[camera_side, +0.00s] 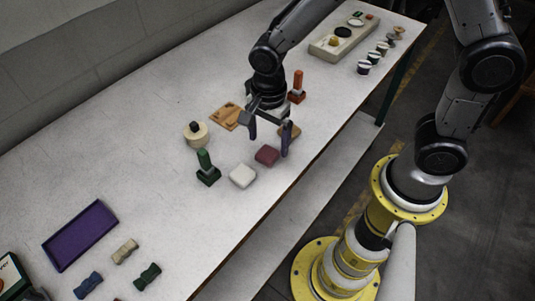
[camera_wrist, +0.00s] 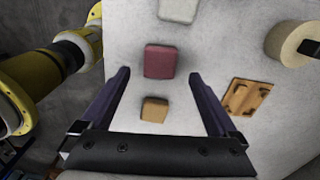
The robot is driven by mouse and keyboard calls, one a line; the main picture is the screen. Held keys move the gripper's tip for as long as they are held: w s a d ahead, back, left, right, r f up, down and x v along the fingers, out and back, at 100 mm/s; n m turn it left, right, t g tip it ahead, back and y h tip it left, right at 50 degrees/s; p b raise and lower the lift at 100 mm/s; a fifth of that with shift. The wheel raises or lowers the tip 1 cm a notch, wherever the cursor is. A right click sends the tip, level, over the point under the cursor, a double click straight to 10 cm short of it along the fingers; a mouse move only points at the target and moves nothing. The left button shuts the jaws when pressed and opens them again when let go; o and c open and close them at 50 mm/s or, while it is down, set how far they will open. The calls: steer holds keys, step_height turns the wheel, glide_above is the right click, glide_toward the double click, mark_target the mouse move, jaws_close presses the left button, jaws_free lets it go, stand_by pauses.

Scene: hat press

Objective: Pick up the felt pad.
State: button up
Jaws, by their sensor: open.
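Three small soft-looking blocks lie in a row on the table; I cannot tell for sure which is the felt pad. The maroon pad (camera_side: 267,156) is in the middle, the white pad (camera_side: 243,176) nearer the camera and the tan block (camera_side: 292,130) farther back. The wrist view shows the maroon pad (camera_wrist: 160,61) near and just beyond my fingertips, the tan block (camera_wrist: 155,109) between the fingers as seen, and the white pad (camera_wrist: 178,10) at the top edge. My gripper (camera_side: 269,142) is open and empty, above the table.
A green-handled stamp (camera_side: 207,170), a round cream piece (camera_side: 195,135), a wooden plate (camera_side: 226,117) and an orange-handled stamp (camera_side: 297,88) stand around the pads. A purple tray (camera_side: 80,235) is at lower left. The table's front edge is close to the pads' right.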

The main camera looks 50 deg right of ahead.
mark_target(268, 152)
steer(key=shift+f, duration=1.6)
steer(key=c, duration=1.4)
